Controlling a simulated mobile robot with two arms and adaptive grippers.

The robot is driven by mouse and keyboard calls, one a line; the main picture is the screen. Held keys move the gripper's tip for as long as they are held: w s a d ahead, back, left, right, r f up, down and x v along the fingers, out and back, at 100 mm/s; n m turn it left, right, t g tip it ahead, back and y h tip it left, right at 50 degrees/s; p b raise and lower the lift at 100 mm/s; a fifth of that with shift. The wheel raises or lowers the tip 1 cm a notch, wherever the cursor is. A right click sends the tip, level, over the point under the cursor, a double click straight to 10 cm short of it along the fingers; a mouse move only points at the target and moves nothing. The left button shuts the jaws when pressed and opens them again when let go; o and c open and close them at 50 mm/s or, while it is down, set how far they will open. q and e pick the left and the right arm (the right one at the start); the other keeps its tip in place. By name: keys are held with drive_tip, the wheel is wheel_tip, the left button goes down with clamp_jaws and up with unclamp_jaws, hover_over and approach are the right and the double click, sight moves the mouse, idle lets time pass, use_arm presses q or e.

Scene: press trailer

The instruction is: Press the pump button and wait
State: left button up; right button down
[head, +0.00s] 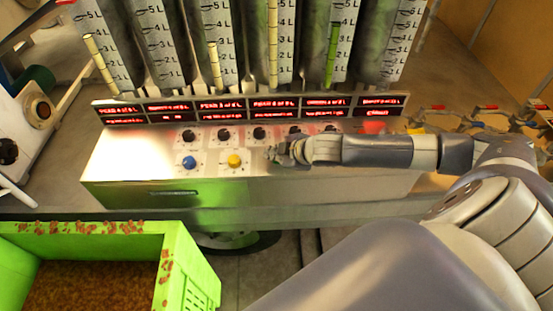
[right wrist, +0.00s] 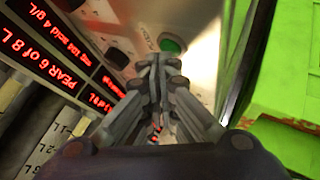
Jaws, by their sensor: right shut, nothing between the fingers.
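The control panel (head: 130,150) is a metal box with a row of black knobs, a blue button (head: 190,162) and a yellow button (head: 235,160). My right gripper (head: 284,154) is shut and empty over the panel, right of the yellow button. In the right wrist view a round green button (right wrist: 172,44) lies just beyond the closed fingertips (right wrist: 158,62); I cannot tell whether they touch it. This green button does not show in the head view, where my gripper covers that part. The lettering beside it is too small to read. My left gripper is not in view.
Red displays (head: 220,105) run along the panel's back, one reading PEAR 6 of 8 L in the wrist view. Graduated tubes (head: 215,50) stand behind. A green crate (head: 185,265) stands at the front left. A white machine (head: 30,120) stands at the left.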

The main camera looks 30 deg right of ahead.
sight(275, 162)
drive_tip(key=shift+f, duration=0.35)
idle(0.4)
drive_tip(key=shift+r, duration=0.15)
drive_tip(key=shift+r+p, duration=0.65)
drive_tip(key=shift+p, duration=0.25)
wheel_tip(275, 162, up, 5)
drive_tip(key=p, duration=0.5)
drive_tip(key=shift+r+p, duration=0.1)
drive_tip(key=shift+p, duration=0.2)
